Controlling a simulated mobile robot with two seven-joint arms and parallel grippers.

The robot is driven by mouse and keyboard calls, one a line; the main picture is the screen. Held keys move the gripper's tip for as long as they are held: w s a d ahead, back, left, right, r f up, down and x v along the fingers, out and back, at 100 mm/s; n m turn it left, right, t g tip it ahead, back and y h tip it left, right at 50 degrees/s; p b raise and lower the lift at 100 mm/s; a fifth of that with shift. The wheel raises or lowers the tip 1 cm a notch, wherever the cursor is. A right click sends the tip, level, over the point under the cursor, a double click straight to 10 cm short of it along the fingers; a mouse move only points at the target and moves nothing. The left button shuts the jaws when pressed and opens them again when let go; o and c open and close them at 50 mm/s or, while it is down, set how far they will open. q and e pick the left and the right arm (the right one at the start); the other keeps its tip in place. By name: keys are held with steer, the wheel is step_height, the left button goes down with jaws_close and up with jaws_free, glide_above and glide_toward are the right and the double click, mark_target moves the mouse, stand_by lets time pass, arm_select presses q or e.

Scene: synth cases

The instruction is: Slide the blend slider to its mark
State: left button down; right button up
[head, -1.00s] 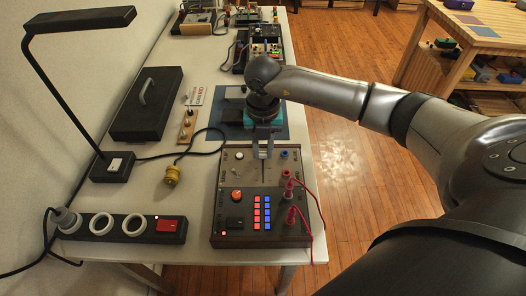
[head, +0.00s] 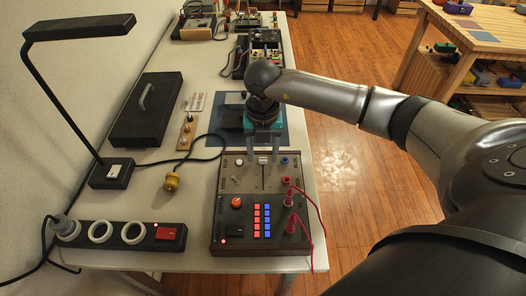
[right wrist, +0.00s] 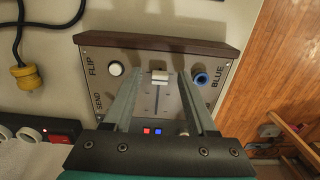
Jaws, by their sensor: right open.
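The control box (head: 222,208) lies on the table below my right arm, and its upper panel also shows in the right wrist view (right wrist: 110,95). The white blend slider cap (head: 263,160) is at the far end of its dark slot (head: 263,178). In the right wrist view the cap (right wrist: 160,75) sits at the top of the slot, with faint ticks beside it. I cannot make out which tick is the mark. My right gripper (head: 264,152) is open, its fingertips on either side of the cap, apart from it in the right wrist view (right wrist: 161,82). My left gripper is out of view.
A blue socket (head: 284,161) and red-cabled plugs (head: 290,200) are right of the slot. A white button (head: 239,162) is left of it. A power strip (head: 120,235), lamp (head: 112,172) and black case (head: 148,110) stand left on the table.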

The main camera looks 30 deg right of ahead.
step_height(320, 180, up, 9)
steer(key=p, duration=0.2)
step_height(320, 180, up, 6)
steer(key=p, duration=0.1)
glide_above(263, 157)
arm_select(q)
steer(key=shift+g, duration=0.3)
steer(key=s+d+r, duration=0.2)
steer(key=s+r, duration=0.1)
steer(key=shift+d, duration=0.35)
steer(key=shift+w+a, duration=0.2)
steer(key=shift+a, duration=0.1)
